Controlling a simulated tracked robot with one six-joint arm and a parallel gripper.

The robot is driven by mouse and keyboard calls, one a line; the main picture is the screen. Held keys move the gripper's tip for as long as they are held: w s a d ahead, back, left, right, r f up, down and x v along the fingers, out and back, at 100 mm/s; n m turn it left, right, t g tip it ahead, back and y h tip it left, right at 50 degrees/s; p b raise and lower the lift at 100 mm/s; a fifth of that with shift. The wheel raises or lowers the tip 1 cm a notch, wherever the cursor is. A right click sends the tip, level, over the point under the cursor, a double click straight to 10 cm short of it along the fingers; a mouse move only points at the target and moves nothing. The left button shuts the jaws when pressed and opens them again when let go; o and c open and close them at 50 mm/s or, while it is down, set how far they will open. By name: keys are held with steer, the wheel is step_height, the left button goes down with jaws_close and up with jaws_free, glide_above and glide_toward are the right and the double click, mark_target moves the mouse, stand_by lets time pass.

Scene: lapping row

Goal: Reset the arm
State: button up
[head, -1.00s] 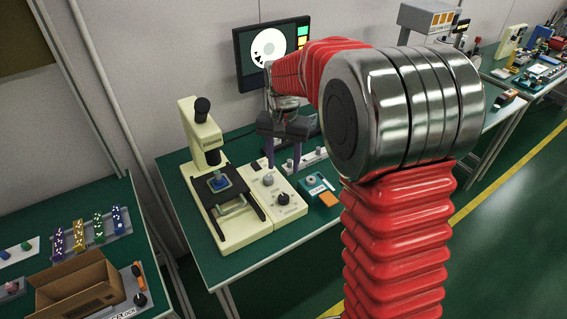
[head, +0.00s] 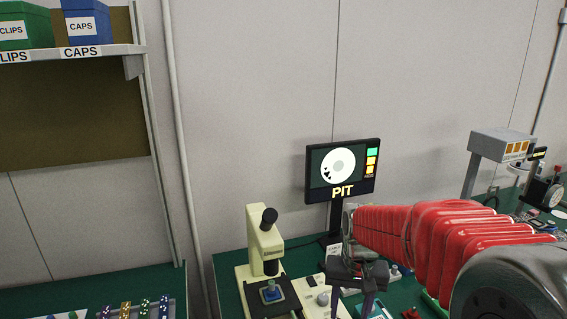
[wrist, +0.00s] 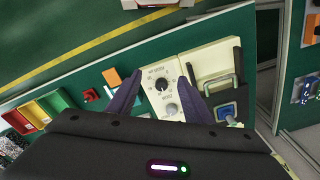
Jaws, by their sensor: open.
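My arm, in a red ribbed sleeve, reaches in from the lower right of the head view. My gripper (head: 351,307) hangs over the bench, below the monitor (head: 341,172). In the wrist view my gripper (wrist: 162,70) has its two dark fingers apart with nothing held between them. A cream control box (wrist: 163,88) with knobs lies beneath and between the fingers. The cream microscope (head: 263,245) stands left of my gripper, with a blue part (head: 271,291) on its stage. That blue part also shows right of the fingers in the wrist view (wrist: 228,110).
A shelf (head: 75,52) at upper left holds a green CLIPS bin (head: 25,28) and a blue CAPS bin (head: 87,24). Red, green and yellow bins (wrist: 40,112) show left in the wrist view. The wall above the monitor is clear.

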steer(key=s+r+n+t, duration=0.1)
steer(key=s+r+t, duration=0.1)
steer(key=s+r, duration=0.3)
steer(key=s+r+n+t, duration=0.1)
steer(key=s+r+t, duration=0.2)
steer(key=s, duration=1)
steer(key=shift+s+d+r, duration=0.15)
steer(key=shift+s+r, duration=0.05)
steer(key=shift+r, duration=0.75)
